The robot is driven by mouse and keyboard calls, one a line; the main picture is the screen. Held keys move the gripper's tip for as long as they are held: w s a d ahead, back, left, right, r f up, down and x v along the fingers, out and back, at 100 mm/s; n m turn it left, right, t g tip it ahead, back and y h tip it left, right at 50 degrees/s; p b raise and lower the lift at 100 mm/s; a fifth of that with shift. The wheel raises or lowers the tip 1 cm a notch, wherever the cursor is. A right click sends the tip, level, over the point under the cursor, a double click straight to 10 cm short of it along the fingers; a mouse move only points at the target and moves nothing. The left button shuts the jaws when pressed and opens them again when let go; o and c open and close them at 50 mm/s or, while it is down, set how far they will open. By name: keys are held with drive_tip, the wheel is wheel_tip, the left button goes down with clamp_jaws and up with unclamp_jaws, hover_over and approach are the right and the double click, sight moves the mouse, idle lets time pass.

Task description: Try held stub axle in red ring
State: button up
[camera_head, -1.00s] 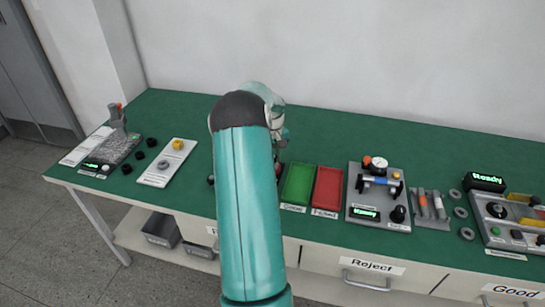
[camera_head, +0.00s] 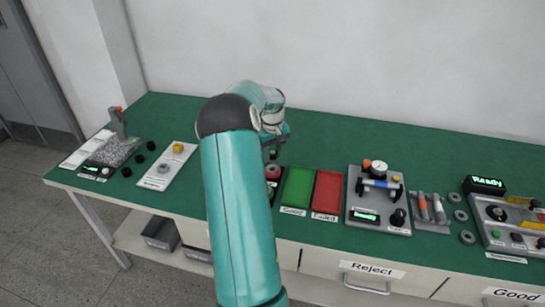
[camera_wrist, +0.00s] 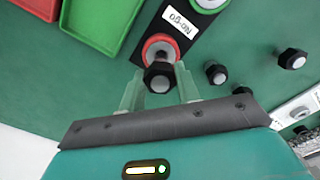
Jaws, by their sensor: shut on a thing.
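My gripper (camera_wrist: 160,84) is shut on the stub axle (camera_wrist: 158,77), a dark hex-like piece with a grey end, between its pale green fingers. The red ring (camera_wrist: 157,46) is on a dark gauge plate (camera_wrist: 181,52) beside the "No-go" label, just beyond the held axle in the wrist view. The axle lines up with the ring's opening; I cannot tell whether its tip is inside. In the head view my gripper (camera_head: 272,150) is just above the red ring (camera_head: 273,172), with a dark piece below it. My arm hides much of the gauge plate there.
Several loose dark pieces with grey ends (camera_wrist: 292,58) lie on the green table near the gauge. A green tray (camera_head: 297,186) and a red tray (camera_head: 328,190) are right of it. A measuring fixture (camera_head: 379,196) stands farther right. The table behind is clear.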

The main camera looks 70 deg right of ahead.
sight(272, 162)
drive_tip(key=shift+w+r, duration=0.1)
drive_tip(key=shift+r, duration=0.8)
drive_tip(key=shift+f, duration=2.05)
drive_tip(key=shift+f, duration=0.7)
idle(0.9)
drive_tip(key=shift+r, duration=0.2)
drive_tip(key=shift+r, duration=0.55)
drive_tip(key=shift+r, duration=0.15)
drive_tip(key=shift+r, duration=1.9)
